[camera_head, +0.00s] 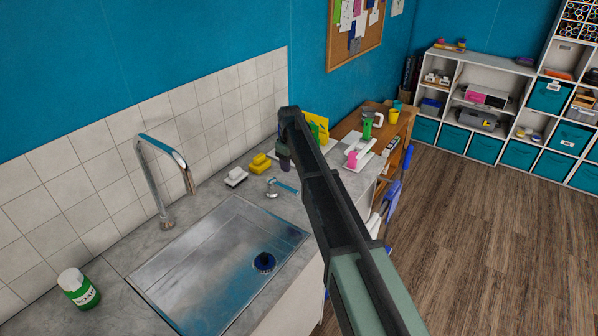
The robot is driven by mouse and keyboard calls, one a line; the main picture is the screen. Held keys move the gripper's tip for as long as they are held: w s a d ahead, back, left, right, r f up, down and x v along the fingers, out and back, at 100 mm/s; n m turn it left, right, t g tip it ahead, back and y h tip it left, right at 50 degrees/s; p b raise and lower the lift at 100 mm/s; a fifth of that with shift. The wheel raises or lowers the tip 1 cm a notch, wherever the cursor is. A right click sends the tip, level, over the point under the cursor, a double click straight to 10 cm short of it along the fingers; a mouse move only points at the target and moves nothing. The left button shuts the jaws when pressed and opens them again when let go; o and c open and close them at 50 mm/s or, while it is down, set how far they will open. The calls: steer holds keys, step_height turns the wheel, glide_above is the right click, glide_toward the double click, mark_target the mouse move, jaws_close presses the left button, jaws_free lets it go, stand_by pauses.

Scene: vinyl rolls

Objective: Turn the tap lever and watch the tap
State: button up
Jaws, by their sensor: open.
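The tap (163,172) is a tall curved chrome spout behind the left side of the sink, its mouth over the basin. No water shows at its mouth. The tap lever (273,188) is a small metal handle on the counter at the sink's far right corner, with its bar pointing right. My gripper (285,163) is small and dark at the far end of my arm. It is open, pointing down, above and beyond the lever in the picture, and apart from it. My arm hides part of the counter behind it.
The steel sink (190,250) is empty, with a dark drain (264,262). A white block (236,177) and a yellow block (260,163) lie near the lever. A soap bottle (78,288) stands at left. A wooden desk (352,125) holds several items. The floor at right is clear.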

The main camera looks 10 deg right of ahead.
mark_target(291, 189)
steer(key=shift+n, duration=0.5)
steer(key=f+b, duration=1.1)
steer(key=shift+s+a, duration=0.2)
steer(key=shift+s, duration=0.1)
steer(key=shift+r, duration=0.1)
jaws_close()
